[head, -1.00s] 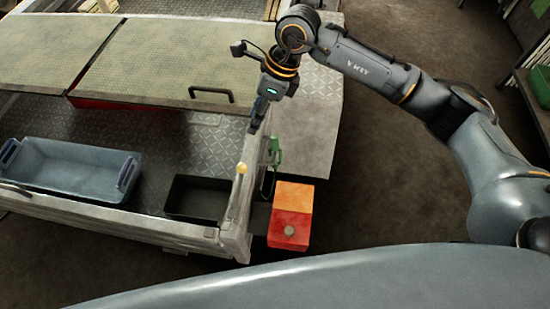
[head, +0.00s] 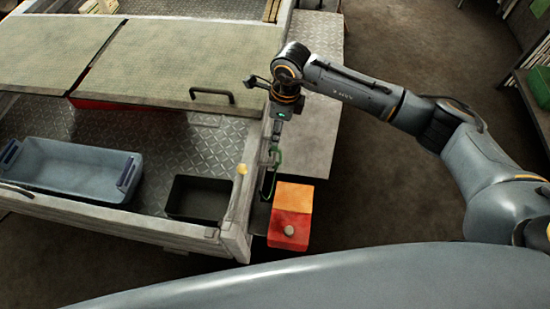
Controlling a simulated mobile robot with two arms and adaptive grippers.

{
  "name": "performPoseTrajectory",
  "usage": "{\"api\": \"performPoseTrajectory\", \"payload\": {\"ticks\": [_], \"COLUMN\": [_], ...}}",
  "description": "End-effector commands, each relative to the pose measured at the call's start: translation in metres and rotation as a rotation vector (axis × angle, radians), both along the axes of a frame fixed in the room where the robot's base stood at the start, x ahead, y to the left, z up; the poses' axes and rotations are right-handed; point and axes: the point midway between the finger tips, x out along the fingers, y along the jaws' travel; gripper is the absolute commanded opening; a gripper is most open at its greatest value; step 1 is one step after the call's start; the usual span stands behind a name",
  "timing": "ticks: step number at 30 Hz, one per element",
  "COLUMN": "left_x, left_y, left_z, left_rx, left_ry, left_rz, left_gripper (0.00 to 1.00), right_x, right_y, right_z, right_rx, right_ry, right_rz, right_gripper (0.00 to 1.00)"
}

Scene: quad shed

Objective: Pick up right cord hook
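A green hook (head: 279,158) with a dark cord below it hangs at the right outer side of the trailer (head: 235,238), just above the orange and red box. My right gripper (head: 275,145) reaches down from above, with its fingertips at the top of the hook. The fingers are thin and overlap the hook in this view, so I cannot tell whether they touch it or are closed. The gripper partly hides the hook's upper end. My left gripper is not in view.
The orange and red box (head: 291,215) stands close below the hook. In the trailer bed are a blue-grey crate (head: 70,198) and a black tray (head: 200,198). A lid with a black handle (head: 212,94) lies behind. The floor at the right is clear.

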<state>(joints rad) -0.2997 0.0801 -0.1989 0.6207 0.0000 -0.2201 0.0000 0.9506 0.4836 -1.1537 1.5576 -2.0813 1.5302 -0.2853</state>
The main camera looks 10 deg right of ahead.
Motion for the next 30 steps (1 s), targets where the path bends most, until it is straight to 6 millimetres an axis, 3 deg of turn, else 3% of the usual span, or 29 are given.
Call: {"api": "performPoseTrajectory", "payload": {"ticks": [6, 14, 21, 30], "left_x": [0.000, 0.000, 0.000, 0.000], "left_y": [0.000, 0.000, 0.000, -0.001], "left_z": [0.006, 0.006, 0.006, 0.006], "left_rx": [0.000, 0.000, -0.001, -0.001], "left_ry": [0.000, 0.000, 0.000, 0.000], "left_rz": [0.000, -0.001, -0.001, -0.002], "left_gripper": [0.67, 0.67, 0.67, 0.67], "right_x": [-0.003, -0.002, -0.002, -0.002], "right_y": [0.005, 0.005, 0.005, 0.005], "right_z": [-0.033, -0.039, -0.039, -0.038], "right_rx": [0.000, 0.000, 0.000, 0.001], "right_ry": [0.003, 0.001, 0.001, 0.001], "right_rz": [-0.002, -0.001, -0.001, -0.001], "right_gripper": [0.42, 0.42, 0.00, 0.00]}}
